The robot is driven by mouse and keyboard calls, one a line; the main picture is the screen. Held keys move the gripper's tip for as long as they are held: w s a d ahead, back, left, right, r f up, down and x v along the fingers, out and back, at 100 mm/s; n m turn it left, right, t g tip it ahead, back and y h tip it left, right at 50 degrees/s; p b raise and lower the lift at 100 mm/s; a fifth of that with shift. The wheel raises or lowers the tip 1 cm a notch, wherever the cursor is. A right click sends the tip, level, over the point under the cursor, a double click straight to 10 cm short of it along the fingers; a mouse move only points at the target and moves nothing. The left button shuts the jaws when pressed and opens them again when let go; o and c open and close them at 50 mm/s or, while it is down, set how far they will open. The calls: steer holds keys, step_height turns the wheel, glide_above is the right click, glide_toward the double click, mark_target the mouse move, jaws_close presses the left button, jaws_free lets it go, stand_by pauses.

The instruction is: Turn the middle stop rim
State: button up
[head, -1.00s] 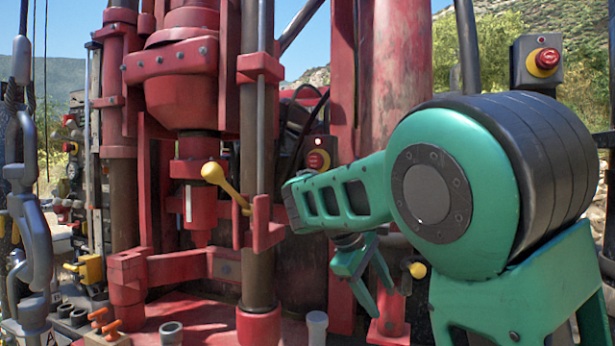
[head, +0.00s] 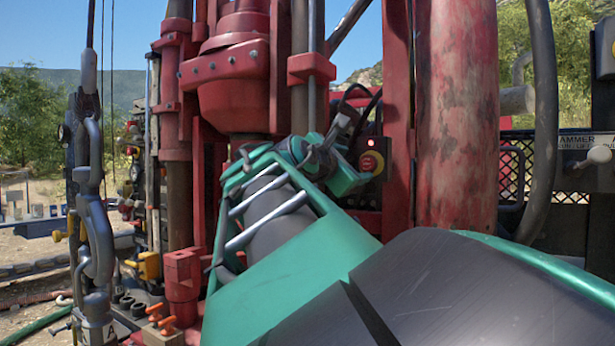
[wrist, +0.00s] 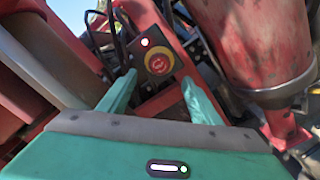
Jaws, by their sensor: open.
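The middle stop is a red button with a yellow rim (head: 372,163) on a dark box, beside the red mast in the head view. A small red light glows above it. In the wrist view the yellow rim (wrist: 160,63) faces me, round a red button, just above the gap between the fingertips. My gripper (wrist: 160,82) is open and empty, with one green finger on each side of the gap. The stop looks a little beyond the fingertips; I see no contact. In the head view my arm's end is close to the left of the stop, its fingers hard to make out.
Dark hoses (head: 362,105) hang above the stop. Red rig columns stand left. A chain and shackle (head: 95,200) hang at far left.

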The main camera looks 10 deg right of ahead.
mark_target(366, 164)
steer(key=x, duration=0.9)
steer(key=shift+w+d, duration=0.2)
steer(key=shift+w, duration=0.15)
steer(key=c, duration=1)
